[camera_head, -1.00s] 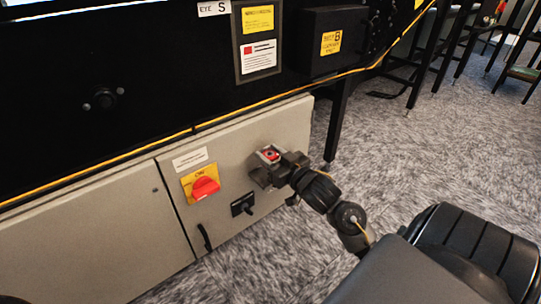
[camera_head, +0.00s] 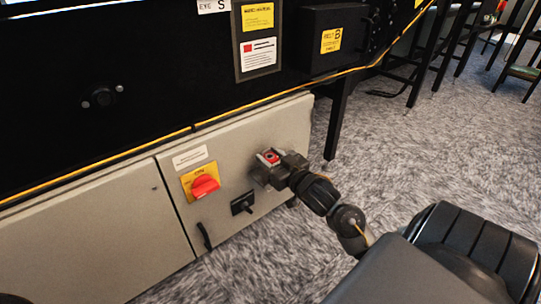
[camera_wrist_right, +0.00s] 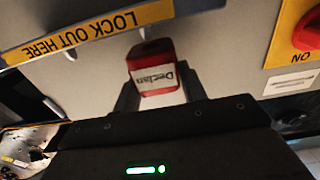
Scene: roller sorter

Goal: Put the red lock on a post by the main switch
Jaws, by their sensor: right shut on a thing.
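The red lock (camera_wrist_right: 151,72) has a white label reading "Declan" and sits between the fingers of my right gripper (camera_wrist_right: 158,92), which is shut on it. In the head view the lock (camera_head: 270,157) shows as a small red patch in the right gripper (camera_head: 268,159), close to the grey cabinet front. The main switch (camera_head: 205,186) is a red knob on a yellow plate, left of the gripper. I cannot tell whether the lock touches a post. My left gripper is out of view.
A black handle (camera_head: 242,204) sits on the grey cabinet (camera_head: 100,245) between switch and gripper. The black machine frame (camera_head: 140,80) overhangs above, with a yellow cable along its edge. Carpet floor (camera_head: 420,150) is open to the right of the cabinet.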

